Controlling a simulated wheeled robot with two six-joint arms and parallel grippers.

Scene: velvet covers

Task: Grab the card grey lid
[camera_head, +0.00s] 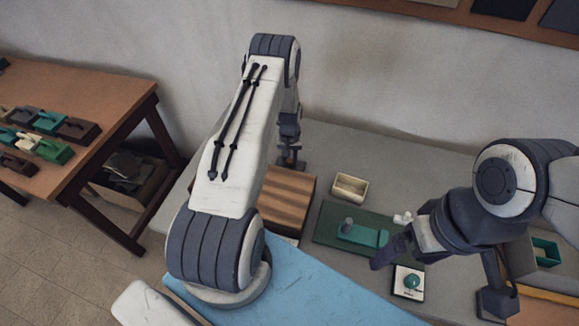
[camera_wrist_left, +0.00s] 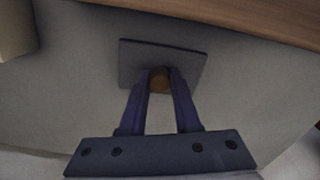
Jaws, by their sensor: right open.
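The grey lid (camera_wrist_left: 133,62) is a flat square plate with a brown knob (camera_wrist_left: 159,79), on the pale table surface in the left wrist view. My left gripper (camera_wrist_left: 160,77) has its two fingertips on either side of the knob, which fills the gap between them. In the head view my left gripper (camera_head: 290,158) is low at the table's back, and the lid is mostly hidden there. My right gripper (camera_head: 395,243) is open, above the front right of the green mat (camera_head: 328,225).
A striped wooden block (camera_head: 285,198) stands in front of my left gripper. A cream open box (camera_head: 350,187) is to its right. A green block (camera_head: 362,235) lies on the mat. A white card with a green knob (camera_head: 411,281) is nearby. A blue cloth (camera_head: 300,290) covers the front.

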